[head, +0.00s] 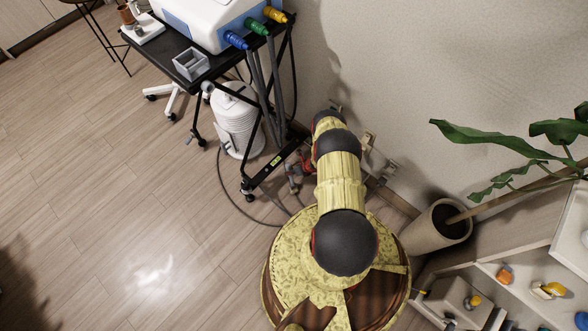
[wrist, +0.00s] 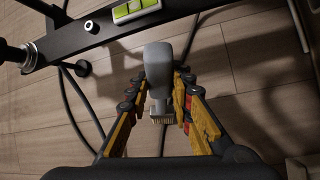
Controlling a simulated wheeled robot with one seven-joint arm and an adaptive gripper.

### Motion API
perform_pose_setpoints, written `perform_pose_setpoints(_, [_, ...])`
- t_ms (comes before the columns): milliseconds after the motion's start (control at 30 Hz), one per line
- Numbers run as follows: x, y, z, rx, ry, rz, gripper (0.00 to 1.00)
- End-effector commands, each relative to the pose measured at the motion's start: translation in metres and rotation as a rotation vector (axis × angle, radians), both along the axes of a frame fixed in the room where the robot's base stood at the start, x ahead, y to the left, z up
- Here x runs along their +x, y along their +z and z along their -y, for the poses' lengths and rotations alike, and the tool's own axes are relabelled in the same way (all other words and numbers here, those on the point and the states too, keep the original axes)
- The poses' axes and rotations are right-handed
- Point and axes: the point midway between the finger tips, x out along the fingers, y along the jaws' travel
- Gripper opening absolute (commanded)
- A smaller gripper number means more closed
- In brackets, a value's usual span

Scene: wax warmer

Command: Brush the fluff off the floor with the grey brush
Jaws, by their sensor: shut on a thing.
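My gripper (wrist: 161,88) is shut on the grey brush (wrist: 159,62) in the wrist view. The brush's rounded grey handle points up the picture, and its short pale bristles show between my yellow fingers. In the head view my gripper (head: 293,172) is low by the wall, beside the black trolley's lower bar, partly hidden by my arm. I cannot make out the brush clearly there. A pale, bright patch (head: 155,272) lies on the wooden floor at the lower left; I cannot tell whether it is fluff or light. No fluff is clear in the wrist view.
The black trolley (head: 192,64) carries a white machine, and its lower bar (wrist: 80,38) is close to the brush. A white ribbed canister (head: 240,120) stands under it. Cables loop over the floor. A potted plant (head: 437,228) and white shelves are at right. The left floor is open.

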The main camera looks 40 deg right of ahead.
Motion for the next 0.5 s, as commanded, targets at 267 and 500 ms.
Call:
perform_pose_setpoints(267, [0.002,0.001,-0.021,0.001,0.0,0.0,0.0])
perform_pose_setpoints(500, [0.002,0.0,-0.025,-0.001,-0.001,0.001,0.0])
